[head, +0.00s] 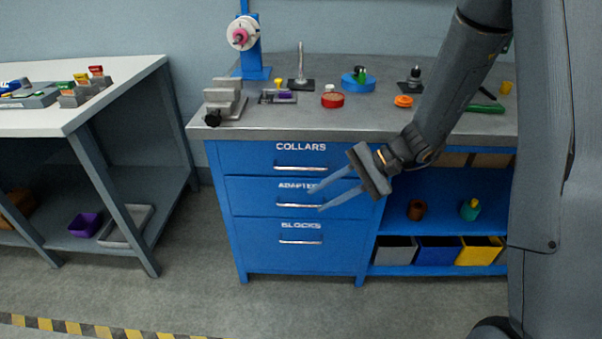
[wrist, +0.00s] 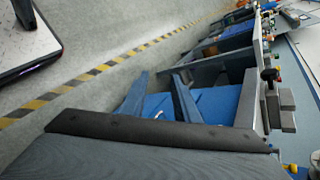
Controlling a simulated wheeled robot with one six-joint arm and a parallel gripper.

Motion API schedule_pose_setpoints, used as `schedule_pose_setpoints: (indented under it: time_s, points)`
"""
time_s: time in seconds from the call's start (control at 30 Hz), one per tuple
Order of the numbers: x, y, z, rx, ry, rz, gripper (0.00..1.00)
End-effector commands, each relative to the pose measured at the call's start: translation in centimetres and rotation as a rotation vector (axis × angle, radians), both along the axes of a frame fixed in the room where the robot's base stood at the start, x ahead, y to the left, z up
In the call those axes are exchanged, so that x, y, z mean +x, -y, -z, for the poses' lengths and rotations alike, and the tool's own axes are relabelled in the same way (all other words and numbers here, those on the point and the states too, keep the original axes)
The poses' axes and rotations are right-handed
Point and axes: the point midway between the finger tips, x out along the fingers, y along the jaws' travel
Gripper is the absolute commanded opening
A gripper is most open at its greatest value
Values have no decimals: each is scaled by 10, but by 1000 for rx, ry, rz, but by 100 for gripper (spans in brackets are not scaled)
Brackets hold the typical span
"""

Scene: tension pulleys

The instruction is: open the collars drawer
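The collars drawer (head: 258,158) is the top blue drawer of the workbench in the head view, with a silver bar handle (head: 301,168) under its white label. It looks closed, level with the drawers below. My gripper (head: 315,198) is open and empty in front of the drawer fronts, lower than the collars handle and to its right. Its two fingers point left, over the adapters drawer (head: 250,197) in the picture, and partly cover that label. In the wrist view the open fingers (wrist: 160,85) show with blue drawer fronts beyond them; no handle is clear between them.
The blocks drawer (head: 262,242) looks closed below. A grey vise (head: 224,100) stands on the benchtop's left end. Right of the drawers are open shelves with bins (head: 438,250). A white-topped table (head: 75,110) stands at left. The floor before the drawers is clear.

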Motion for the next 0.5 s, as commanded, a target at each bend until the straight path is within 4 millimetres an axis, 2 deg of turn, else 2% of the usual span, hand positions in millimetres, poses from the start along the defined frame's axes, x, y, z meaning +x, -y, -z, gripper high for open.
schedule_pose_setpoints:
  time_s: [0.03, 0.1, 0.2, 0.33, 0.5]
  points:
    - [25, -3, 13, 76, 5, 64, 28]
    - [58, -4, 20, 171, 31, 152, 28]
    - [97, 0, 28, 273, 75, 258, 28]
    - [129, 10, 35, 349, 123, 349, 28]
    - [146, 12, 38, 384, 151, 395, 28]
